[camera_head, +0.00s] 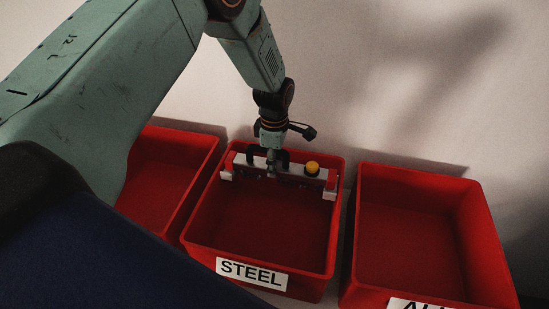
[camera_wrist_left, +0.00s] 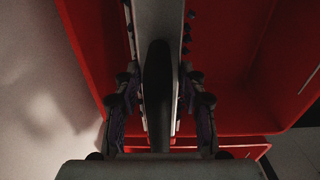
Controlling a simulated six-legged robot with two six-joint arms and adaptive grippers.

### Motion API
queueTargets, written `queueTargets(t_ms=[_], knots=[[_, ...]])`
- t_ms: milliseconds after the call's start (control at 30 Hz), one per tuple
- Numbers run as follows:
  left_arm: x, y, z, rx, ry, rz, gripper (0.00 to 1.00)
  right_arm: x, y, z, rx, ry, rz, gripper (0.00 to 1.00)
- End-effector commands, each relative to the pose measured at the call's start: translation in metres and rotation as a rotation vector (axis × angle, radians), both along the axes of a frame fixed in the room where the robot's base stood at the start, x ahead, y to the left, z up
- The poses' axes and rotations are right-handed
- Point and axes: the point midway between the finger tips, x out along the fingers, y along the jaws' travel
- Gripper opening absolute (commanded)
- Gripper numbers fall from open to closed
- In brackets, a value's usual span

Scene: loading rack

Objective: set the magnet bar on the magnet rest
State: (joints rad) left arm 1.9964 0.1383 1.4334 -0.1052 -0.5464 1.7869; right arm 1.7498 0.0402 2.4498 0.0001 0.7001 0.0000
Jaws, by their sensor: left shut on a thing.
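The magnet bar (camera_head: 296,174) is a grey bar with red ends, a yellow knob on top and a black handle. It hangs over the back part of the red STEEL bin, inside the rim. My left gripper (camera_head: 271,165) comes down from above and is shut on the bar's handle. In the left wrist view the fingers stand on both sides of the black handle (camera_wrist_left: 158,85), with the bar running behind it. Small dark bits show along the bar's edges. I cannot pick out the magnet rest. My right gripper is not in view.
The STEEL bin (camera_head: 192,219) stands in the middle, its floor looking bare in front of the bar. Another red bin (camera_head: 432,176) with a partly cut-off label stands at the right, and a third (camera_head: 206,165) at the left. A pale wall rises behind them.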

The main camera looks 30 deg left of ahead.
Motion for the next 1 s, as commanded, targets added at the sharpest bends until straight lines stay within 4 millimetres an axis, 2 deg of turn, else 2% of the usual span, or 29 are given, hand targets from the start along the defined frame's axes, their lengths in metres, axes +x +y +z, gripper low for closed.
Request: queueTargets(t_ms=[300, 667, 700, 1000], knots=[[0.001, 0.0, -0.012, 0.001, -0.002, 0.0, 0.0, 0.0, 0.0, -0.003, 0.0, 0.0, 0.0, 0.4], [0.001, 0.0, -0.013, 0.001, -0.003, 0.0, 0.0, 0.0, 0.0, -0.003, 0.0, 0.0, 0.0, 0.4], [0.001, 0.0, -0.013, 0.0, -0.003, 0.0, 0.44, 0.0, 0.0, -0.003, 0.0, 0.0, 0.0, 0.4], [0.0, 0.0, -0.014, 0.0, -0.001, 0.0, 0.67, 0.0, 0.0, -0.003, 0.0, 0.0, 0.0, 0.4]])
